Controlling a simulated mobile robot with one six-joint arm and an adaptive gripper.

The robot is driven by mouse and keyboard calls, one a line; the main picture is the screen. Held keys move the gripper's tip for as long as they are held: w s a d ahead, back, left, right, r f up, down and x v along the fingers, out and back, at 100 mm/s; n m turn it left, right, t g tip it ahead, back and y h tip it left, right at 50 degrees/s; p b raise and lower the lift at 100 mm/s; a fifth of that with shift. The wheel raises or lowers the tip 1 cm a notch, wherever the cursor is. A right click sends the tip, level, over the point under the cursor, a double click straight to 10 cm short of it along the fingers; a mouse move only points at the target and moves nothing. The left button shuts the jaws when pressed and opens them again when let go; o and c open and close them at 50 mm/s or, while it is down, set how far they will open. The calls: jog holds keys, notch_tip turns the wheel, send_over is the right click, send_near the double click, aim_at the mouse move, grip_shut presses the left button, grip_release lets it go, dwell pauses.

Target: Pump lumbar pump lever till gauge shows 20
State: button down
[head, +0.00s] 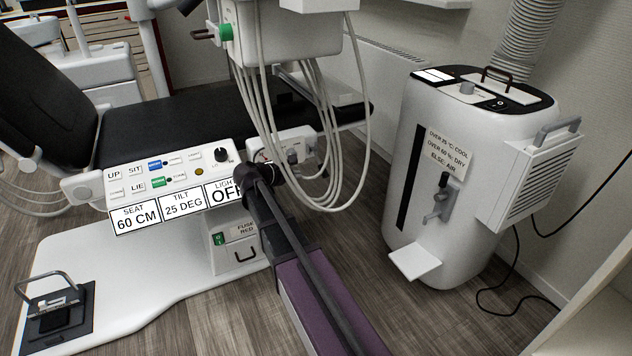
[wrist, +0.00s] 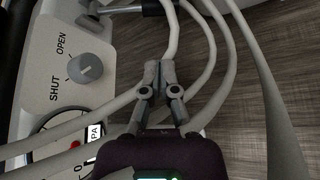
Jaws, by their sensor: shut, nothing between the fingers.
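The lumbar pump unit is a pale panel on the side of the chair. In the wrist view its grey knob (wrist: 88,68) sits between the words OPEN and SHUT, with its light mark toward the right. The round gauge (wrist: 68,132) is partly covered by hoses and my gripper, and its reading cannot be made out. A bar with a dark section (wrist: 155,9) at the top edge may be the pump lever. My gripper (wrist: 160,72) is shut and empty, among the hoses and right of the knob. In the head view my gripper (head: 262,172) hides part of the unit.
Several pale hoses (head: 345,130) hang from the delivery unit (head: 290,35) around my gripper. The chair's control panel (head: 170,172) reads seat 60 CM, tilt 25 DEG. A white air machine (head: 440,190) stands right. A foot pedal (head: 52,308) lies front left.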

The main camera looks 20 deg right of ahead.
aim_at(320, 163)
dwell(0.4)
jog(key=b+x, duration=0.4)
jog(key=x, duration=0.6)
jog(key=shift+s+d+r, duration=0.1)
jog(key=shift+s+d, duration=0.05)
jog(key=shift+d, duration=0.05)
dwell(0.6)
